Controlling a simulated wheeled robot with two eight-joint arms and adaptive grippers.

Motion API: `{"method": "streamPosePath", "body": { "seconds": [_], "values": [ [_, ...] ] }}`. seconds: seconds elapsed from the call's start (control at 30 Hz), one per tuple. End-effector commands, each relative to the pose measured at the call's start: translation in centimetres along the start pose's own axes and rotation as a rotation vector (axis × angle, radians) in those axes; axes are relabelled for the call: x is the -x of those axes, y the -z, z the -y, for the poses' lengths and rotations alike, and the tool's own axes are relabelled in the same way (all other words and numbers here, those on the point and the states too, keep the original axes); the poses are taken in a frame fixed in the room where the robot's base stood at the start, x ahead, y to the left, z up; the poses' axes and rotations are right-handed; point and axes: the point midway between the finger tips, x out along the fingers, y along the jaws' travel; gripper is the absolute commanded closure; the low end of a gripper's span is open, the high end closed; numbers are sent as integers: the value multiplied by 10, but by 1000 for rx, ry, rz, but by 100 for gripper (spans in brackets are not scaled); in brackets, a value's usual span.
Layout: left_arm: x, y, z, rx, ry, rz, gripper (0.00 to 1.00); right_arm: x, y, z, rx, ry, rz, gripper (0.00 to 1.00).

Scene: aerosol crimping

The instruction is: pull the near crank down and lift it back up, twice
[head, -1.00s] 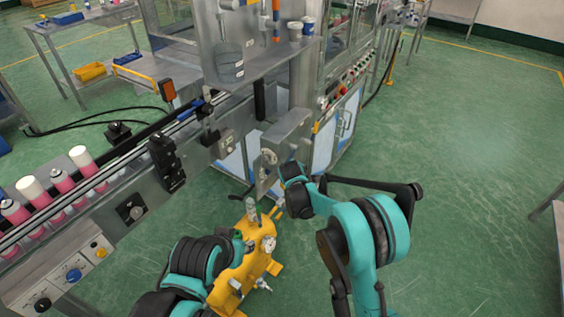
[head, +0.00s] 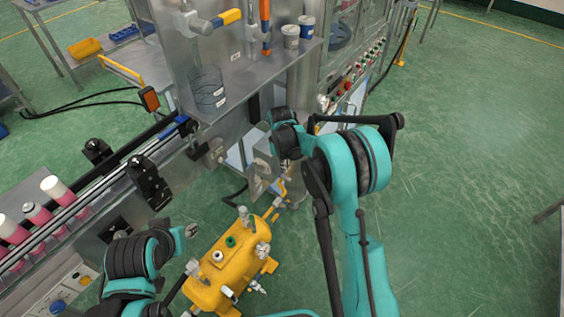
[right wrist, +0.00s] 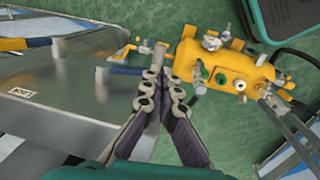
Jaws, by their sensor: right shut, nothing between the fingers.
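My right gripper (head: 287,168) is in front of a grey metal box on the machine (head: 262,160). In the right wrist view its fingers (right wrist: 162,82) are together and hold nothing. A lever with a blue grip (right wrist: 125,70), which looks like the near crank, lies beside the box, just left of the fingertips. I cannot tell whether they touch. In the head view my right arm hides most of this spot. A second blue-and-yellow handle (right wrist: 28,43) lies farther left. My left gripper (head: 190,231) is low at the left, and its jaws are unclear.
A yellow tank (head: 228,262) with fittings stands on the floor below my right gripper. A conveyor with pink cans (head: 38,217) runs along the left. Cups (head: 291,38) stand on the machine shelf above.

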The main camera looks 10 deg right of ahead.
Motion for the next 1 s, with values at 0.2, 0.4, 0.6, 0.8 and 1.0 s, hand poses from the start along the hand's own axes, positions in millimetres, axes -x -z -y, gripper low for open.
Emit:
{"method": "streamPosePath", "body": {
  "seconds": [0.2,0.4,0.6,0.8,1.0],
  "values": [
    [-12,-8,0,0,0,0,63,-38,0,0,0,-1,-1,100],
    [-15,-10,0,0,0,0,63,-51,0,0,1,-2,-1,100],
    [-15,-10,0,0,0,0,63,-52,0,0,1,-2,-1,100],
    [-16,-11,0,0,0,0,63,-54,0,1,1,-14,0,100],
    [-32,-23,0,0,0,0,63,-76,0,2,0,-116,0,100]
  ]
}}
